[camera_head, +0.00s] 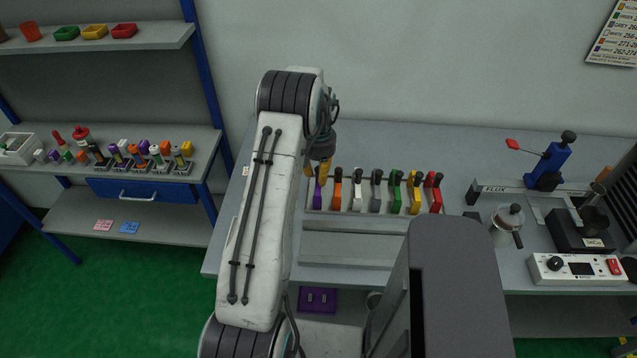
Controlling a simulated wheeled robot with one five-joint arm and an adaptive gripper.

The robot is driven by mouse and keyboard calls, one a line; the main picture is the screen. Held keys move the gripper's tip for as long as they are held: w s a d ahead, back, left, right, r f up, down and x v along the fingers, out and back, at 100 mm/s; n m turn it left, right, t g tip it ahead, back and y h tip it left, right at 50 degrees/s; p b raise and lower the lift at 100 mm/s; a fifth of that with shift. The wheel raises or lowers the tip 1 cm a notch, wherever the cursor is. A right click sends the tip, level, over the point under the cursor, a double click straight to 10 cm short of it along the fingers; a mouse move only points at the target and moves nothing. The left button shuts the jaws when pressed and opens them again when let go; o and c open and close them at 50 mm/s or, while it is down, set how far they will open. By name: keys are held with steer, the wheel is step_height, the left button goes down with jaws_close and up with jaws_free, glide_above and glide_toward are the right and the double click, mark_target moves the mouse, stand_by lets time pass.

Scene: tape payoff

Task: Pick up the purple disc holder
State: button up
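A purple holder (317,196) stands at the left end of a row of coloured holders on the grey bench. It shows as a narrow purple piece just right of my arm, which may hide part of it. My gripper (322,170) is above and close to this left end. Its dark wrist shows beside my arm, with a small yellow-brown part below. I cannot tell whether the fingers are open or shut, or whether they touch the purple holder.
Orange (337,191), white, grey, green, yellow and red (434,194) holders stand close on the right in the same row. A purple box (317,299) sits below the bench. A kettle-like pot (505,225) and a control box (577,268) stand on the right.

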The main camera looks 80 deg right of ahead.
steer(key=shift+c, duration=0.3)
jaws_close()
